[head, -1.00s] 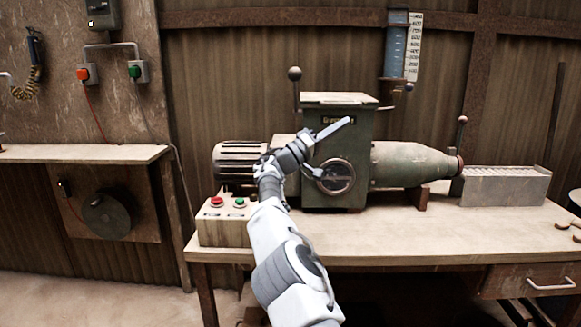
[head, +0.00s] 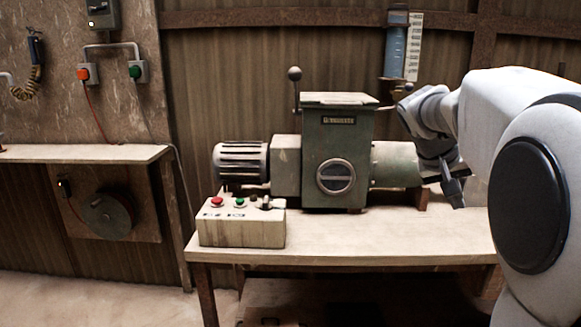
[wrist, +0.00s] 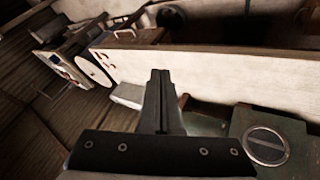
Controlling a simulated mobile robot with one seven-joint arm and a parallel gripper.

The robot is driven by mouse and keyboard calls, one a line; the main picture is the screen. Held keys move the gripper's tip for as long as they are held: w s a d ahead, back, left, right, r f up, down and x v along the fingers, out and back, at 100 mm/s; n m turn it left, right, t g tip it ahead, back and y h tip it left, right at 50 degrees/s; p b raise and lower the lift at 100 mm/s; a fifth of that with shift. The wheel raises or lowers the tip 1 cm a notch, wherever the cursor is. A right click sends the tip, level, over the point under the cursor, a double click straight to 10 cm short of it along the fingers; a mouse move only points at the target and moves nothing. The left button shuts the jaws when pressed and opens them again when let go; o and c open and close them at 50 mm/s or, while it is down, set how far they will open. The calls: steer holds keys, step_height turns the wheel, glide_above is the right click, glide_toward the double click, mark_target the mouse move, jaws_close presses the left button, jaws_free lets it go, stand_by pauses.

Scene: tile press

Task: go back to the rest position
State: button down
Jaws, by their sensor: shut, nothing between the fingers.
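My gripper (head: 455,198) hangs at the right in the head view, in front of the machine's tapered barrel, with its fingers pointing down. In the wrist view its two dark fingers (wrist: 161,80) lie together, shut, with nothing between them. My folded arm fills the right side of the head view and hides the barrel's right end and the right part of the bench. The green press machine (head: 337,130) stands on the bench with its round dial facing me. The machine's dial also shows at lower right in the wrist view (wrist: 266,144).
The workbench (head: 370,236) has free room in front of the machine. A control box (head: 241,230) with red and green buttons sits at its left end. A lever with a ball knob (head: 295,75) rises beside the hopper. A side shelf (head: 80,153) is at the left.

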steer(key=s+a+f+n+t+y+p, duration=0.1)
steer(key=s+a+f+n+y, duration=0.2)
steer(key=s+a, duration=0.8)
steer(key=s+a+f+n+t+y, duration=0.1)
steer(key=s+a+f+y, duration=0.35)
steer(key=s+a, duration=0.65)
steer(key=s+d+r+p, duration=0.1)
steer(key=r+p, duration=1.2)
steer(key=s+d+r+p, duration=0.2)
steer(key=r+p, duration=1.1)
steer(key=shift+d+h+p, duration=0.25)
steer(key=shift+h+p, duration=0.1)
steer(key=shift+p, duration=0.05)
